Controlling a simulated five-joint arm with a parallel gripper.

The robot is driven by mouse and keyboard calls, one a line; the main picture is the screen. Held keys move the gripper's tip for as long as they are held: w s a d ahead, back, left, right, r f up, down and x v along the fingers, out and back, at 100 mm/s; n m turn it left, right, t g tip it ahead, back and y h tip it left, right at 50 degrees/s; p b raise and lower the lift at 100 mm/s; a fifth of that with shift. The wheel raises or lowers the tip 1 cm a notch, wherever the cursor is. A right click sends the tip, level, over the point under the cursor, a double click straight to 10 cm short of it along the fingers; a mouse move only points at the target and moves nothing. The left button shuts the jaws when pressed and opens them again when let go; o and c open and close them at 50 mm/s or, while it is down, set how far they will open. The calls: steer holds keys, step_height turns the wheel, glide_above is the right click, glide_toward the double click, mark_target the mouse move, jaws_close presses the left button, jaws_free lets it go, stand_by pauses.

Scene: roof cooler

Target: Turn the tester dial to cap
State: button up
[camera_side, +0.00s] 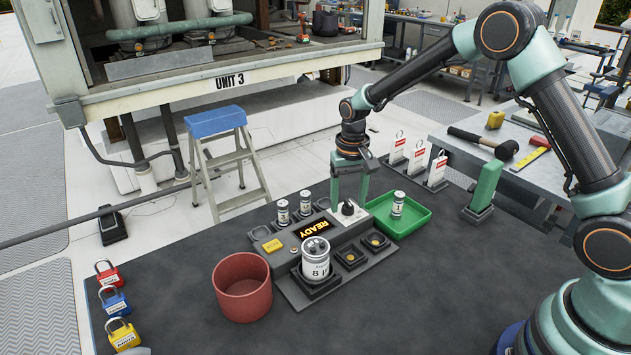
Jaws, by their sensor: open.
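The tester (338,245) is a grey box on the dark mat, with a lit display reading READY (314,229) in orange, upside down in the picture. Its dial (348,208) is a dark knob on a pale plate at the tester's far right end. My gripper (350,198) points down over the dial, open, with one finger to each side of the knob. Whether the fingers touch the knob cannot be told. The dial's pointer and marks are too small to read. A large silver can (316,262) stands in the tester's front socket.
Two small cans (283,212) stand at the tester's back left. A green tray (408,222) with one small can (398,202) is close on the right. A red bin (242,290) stands front left. Padlocks (115,304) lie at the left; tagged stands (418,162) are behind the tray.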

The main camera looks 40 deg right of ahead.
mark_target(349, 202)
step_height(349, 202, up, 12)
stand_by(0.4)
steer(key=shift+f, duration=0.1)
steer(key=s+r+n+t, duration=0.2)
steer(key=s+r+t, duration=0.1)
steer(key=s+r, duration=0.5)
steer(key=s+d+n+t, duration=0.1)
steer(key=s+n+t, duration=0.1)
steer(key=s, duration=0.8)
steer(key=shift+s+t, duration=0.3)
steer(key=shift+s, duration=0.1)
